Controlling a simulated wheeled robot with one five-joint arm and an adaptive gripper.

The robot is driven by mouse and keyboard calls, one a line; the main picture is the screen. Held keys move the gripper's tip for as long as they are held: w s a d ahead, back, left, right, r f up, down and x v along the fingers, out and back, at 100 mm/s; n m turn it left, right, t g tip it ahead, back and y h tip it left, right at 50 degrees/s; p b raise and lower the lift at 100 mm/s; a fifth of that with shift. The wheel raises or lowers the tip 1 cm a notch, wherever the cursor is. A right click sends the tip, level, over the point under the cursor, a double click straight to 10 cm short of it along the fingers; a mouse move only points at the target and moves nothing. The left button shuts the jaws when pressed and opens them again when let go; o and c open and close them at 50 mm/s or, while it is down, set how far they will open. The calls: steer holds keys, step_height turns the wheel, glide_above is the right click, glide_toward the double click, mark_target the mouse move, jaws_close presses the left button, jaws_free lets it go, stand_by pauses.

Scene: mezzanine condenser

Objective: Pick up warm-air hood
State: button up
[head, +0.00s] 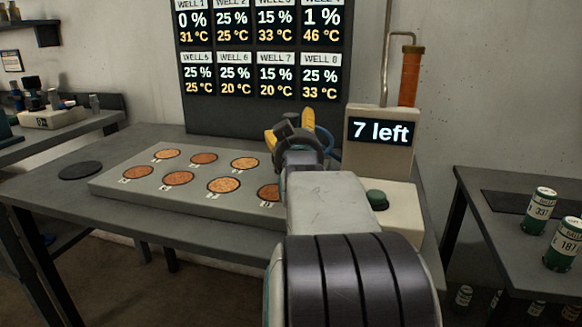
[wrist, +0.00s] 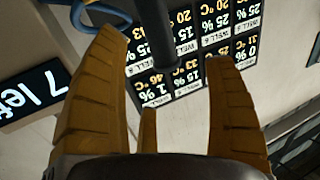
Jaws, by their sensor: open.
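My gripper (head: 290,128) is open, with its yellow fingers above the far right part of the grey plate block. The wrist view shows the open fingers (wrist: 165,62) spread apart with nothing clamped between them. A dark upright post (wrist: 152,40) stands beyond the fingertips, nearer the left finger, with a blue hose (wrist: 98,10) beside it. These may be parts of the warm-air hood, but I cannot be sure. In the head view my arm and gripper cover that spot, so no whole hood shows.
The plate block (head: 125,187) carries several orange-brown round wells on the grey table (head: 50,195). A dark round pad (head: 80,170) lies at left. Labelled cans (head: 540,210) stand on the right table.

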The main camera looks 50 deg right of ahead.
mark_target(295, 126)
steer(key=shift+w+d, duration=0.3)
steer(key=shift+d, duration=0.3)
steer(key=shift+f+b+x, duration=0.15)
steer(key=shift+x, duration=1.4)
steer(key=shift+f+b+x, duration=0.15)
steer(key=shift+x, duration=1.35)
steer(key=c, duration=1.4)
